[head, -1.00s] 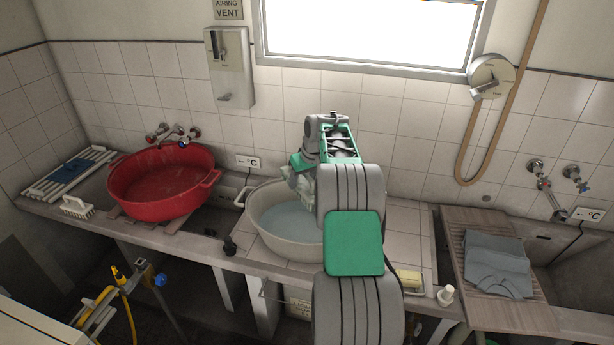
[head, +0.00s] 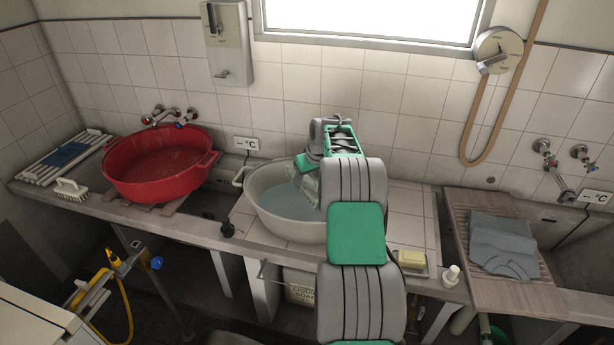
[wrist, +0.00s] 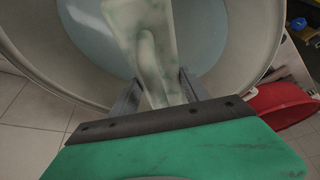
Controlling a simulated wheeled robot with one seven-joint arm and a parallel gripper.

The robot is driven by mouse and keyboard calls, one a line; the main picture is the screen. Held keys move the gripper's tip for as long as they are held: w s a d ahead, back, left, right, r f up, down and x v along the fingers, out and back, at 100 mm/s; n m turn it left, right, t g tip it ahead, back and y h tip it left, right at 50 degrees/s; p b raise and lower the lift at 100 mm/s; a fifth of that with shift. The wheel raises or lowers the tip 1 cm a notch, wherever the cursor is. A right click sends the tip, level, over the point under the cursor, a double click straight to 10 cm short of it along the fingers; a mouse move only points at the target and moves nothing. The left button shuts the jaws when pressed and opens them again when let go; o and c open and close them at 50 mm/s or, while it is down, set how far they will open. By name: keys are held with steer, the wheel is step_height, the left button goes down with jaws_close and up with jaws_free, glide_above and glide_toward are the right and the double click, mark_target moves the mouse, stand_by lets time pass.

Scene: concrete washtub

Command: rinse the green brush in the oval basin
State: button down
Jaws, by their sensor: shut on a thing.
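My gripper (wrist: 160,92) is shut on a pale, mottled green-white thing, seemingly the green brush (wrist: 148,40), gripped by its narrow handle-like end. Its far end runs out of the top of the wrist view. In the head view the brush (head: 309,187) hangs below my gripper, over the right part of the oval basin (head: 262,222), partly hidden by my arm. The basin is pale grey and holds bluish water (head: 287,200). I cannot tell whether the brush touches the water.
A red tub (head: 150,185) stands left of the basin, with a white brush (head: 70,189) beside it. A yellow sponge or soap (head: 411,258) and a small white bottle (head: 451,275) lie right of my arm. A grey cloth (head: 502,246) lies on the wooden board (head: 462,225).

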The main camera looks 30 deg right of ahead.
step_height(320, 180, down, 12)
steer(key=b, duration=0.7)
steer(key=shift+b, duration=0.3)
